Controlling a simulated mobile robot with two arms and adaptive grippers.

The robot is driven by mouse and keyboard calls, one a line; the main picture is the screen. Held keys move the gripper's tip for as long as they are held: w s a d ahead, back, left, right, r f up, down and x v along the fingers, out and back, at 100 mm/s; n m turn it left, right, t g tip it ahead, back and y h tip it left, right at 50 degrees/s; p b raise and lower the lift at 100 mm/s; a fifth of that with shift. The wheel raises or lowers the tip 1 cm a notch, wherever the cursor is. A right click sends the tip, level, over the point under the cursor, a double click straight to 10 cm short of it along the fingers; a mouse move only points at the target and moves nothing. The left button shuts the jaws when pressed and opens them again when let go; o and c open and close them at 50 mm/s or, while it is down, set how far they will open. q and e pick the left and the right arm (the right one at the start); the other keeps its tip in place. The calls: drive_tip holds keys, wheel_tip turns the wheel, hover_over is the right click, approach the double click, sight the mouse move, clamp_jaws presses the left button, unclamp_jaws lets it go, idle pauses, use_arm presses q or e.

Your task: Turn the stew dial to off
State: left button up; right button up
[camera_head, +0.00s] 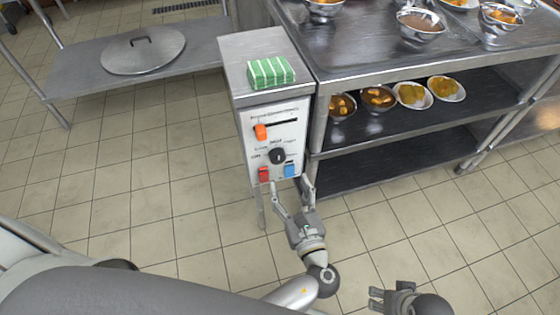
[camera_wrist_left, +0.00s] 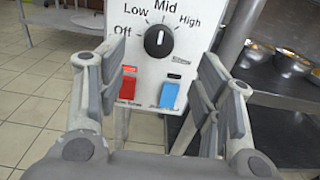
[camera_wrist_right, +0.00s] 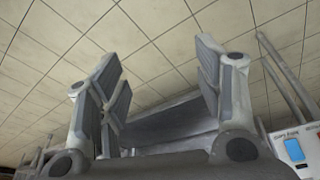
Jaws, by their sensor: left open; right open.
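The black round stew dial (camera_head: 277,155) is on the white front panel (camera_wrist_left: 138,75) of a metal control box. In the left wrist view the dial (camera_wrist_left: 158,41) has its white mark pointing up toward Mid, with Off and Low to its left and High to its right. My left gripper (camera_head: 291,186) is open and empty, in front of the panel's lower part and below the dial, not around it. My right gripper (camera_head: 374,298) is open and empty, low over the floor at the bottom right, away from the panel.
A red switch (camera_wrist_left: 128,84) and a blue switch (camera_wrist_left: 169,95) sit below the dial. A metal shelf table (camera_head: 345,69) with bowls stands right; a lid (camera_head: 143,50) lies on a left shelf.

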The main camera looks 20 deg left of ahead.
sight(279, 159)
use_arm(q)
drive_tip(key=x, duration=0.9)
drive_tip(key=shift+a+b, duration=0.1)
drive_tip(key=shift+b, duration=0.25)
use_arm(e)
drive_tip(key=v, duration=0.3)
drive_tip(key=shift+w, duration=0.2)
use_arm(q)
drive_tip(key=shift+c, duration=0.4)
drive_tip(key=c, duration=0.9)
